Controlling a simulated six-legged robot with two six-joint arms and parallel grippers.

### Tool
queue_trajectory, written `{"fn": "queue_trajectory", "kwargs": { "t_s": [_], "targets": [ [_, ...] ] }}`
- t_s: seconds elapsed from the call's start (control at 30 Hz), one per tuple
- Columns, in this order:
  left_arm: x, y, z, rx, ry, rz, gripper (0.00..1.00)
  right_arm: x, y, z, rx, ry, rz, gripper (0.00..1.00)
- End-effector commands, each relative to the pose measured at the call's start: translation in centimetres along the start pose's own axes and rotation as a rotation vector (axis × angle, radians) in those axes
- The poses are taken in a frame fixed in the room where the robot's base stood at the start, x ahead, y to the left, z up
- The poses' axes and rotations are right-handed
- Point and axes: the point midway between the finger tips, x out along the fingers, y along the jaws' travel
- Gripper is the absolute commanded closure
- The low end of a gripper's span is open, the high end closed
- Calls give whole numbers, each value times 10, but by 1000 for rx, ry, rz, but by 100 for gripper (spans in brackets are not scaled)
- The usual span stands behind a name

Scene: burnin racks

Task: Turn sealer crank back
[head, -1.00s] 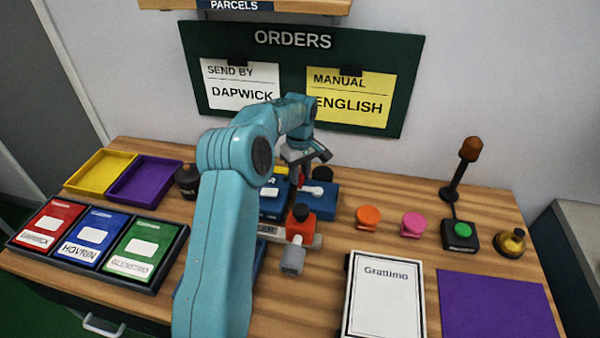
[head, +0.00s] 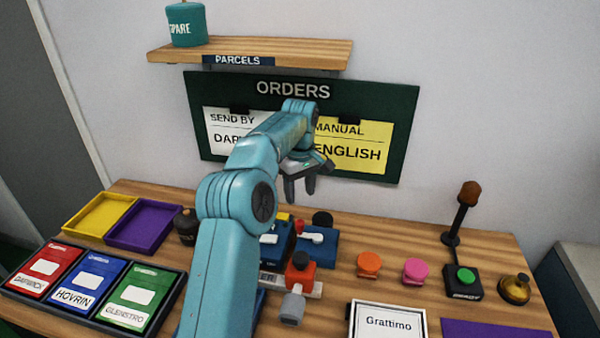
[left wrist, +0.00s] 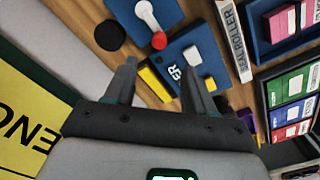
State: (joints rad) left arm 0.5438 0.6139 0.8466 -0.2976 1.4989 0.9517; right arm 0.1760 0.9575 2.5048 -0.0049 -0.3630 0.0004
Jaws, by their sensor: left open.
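The sealer is a blue unit (head: 322,254) near the back middle of the bench. Its crank has a white arm (head: 312,238) and a red knob (head: 299,226), and the knob end points toward the back left. The crank's white arm (left wrist: 147,15) and red knob (left wrist: 159,40) also show at the top of the left wrist view. My left gripper (head: 300,196) is open and empty, raised above the crank and apart from it. Its two fingers (left wrist: 160,66) show with nothing between them. My right gripper is not in view.
A second blue unit (head: 271,252) stands just left of the sealer. A red-and-grey hand tool (head: 299,273) lies in front. A black round piece (head: 322,217) is behind. Orange (head: 369,265) and pink (head: 416,271) knobs are to the right. The orders board (head: 225,165) hangs behind.

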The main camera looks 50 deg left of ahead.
Motion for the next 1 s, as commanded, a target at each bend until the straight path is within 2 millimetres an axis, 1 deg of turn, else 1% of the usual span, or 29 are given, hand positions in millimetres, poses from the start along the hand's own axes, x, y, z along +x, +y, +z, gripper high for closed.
{"fn": "queue_trajectory", "kwargs": {
  "t_s": [0.03, 0.1, 0.2, 0.3, 0.43, 1.0],
  "targets": [
    [-16, 1, 0, 0, 2, 3, 46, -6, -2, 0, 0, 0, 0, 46],
    [-30, 1, 0, 1, 1, 2, 46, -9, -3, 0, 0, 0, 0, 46],
    [-45, 1, 0, 2, 0, -1, 46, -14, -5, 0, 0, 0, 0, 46],
    [-53, 0, 0, 1, 0, -1, 46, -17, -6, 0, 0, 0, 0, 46],
    [-57, 0, 0, 1, -1, -2, 46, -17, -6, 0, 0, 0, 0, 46],
    [-56, 0, 0, 1, -1, -2, 46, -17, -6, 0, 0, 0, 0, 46]
  ]
}}
